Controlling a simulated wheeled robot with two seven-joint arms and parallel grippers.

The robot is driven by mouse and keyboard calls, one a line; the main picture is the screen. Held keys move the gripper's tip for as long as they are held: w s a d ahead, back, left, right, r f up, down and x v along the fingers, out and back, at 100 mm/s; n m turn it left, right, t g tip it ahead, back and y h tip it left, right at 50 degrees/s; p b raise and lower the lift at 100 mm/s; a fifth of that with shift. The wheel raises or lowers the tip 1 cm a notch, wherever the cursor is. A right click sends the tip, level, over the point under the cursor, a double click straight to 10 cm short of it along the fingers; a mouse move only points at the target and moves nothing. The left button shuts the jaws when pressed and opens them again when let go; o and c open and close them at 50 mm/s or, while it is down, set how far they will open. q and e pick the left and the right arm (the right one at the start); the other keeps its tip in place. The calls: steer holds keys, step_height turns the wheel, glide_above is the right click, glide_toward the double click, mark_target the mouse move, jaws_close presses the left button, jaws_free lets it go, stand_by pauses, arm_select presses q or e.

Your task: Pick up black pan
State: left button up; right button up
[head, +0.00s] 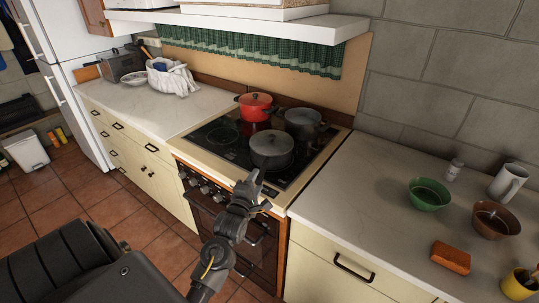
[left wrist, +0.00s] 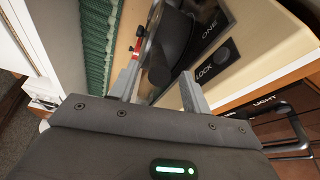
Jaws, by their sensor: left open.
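The black pan (head: 272,148), with a dark lid on it, sits on the front part of the stove top (head: 225,152) in the head view. My left gripper (head: 252,180) is at the near edge of the stove, just in front of the pan. In the left wrist view, the open fingers of my left gripper (left wrist: 161,78) stand on either side of a dark rounded bar, which looks like the pan's handle (left wrist: 160,62). The fingers do not look closed on it. In the head view the gripper hides most of the handle. My right gripper is not in view.
A red pot (head: 256,106) and a dark grey pot (head: 303,124) stand behind the pan.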

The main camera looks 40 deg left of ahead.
mark_target(262, 173)
arm_select(q)
steer(key=x, duration=0.1)
steer(key=p+x, duration=0.1)
steer(key=x, duration=0.1)
steer(key=p+x, duration=0.1)
steer(key=shift+w+r, duration=0.25)
steer(key=shift+w, duration=0.1)
steer(key=shift+w+f, duration=0.1)
steer(key=shift+w, duration=0.15)
steer(key=shift+c, duration=0.2)
steer(key=c, duration=1)
jaws_close()
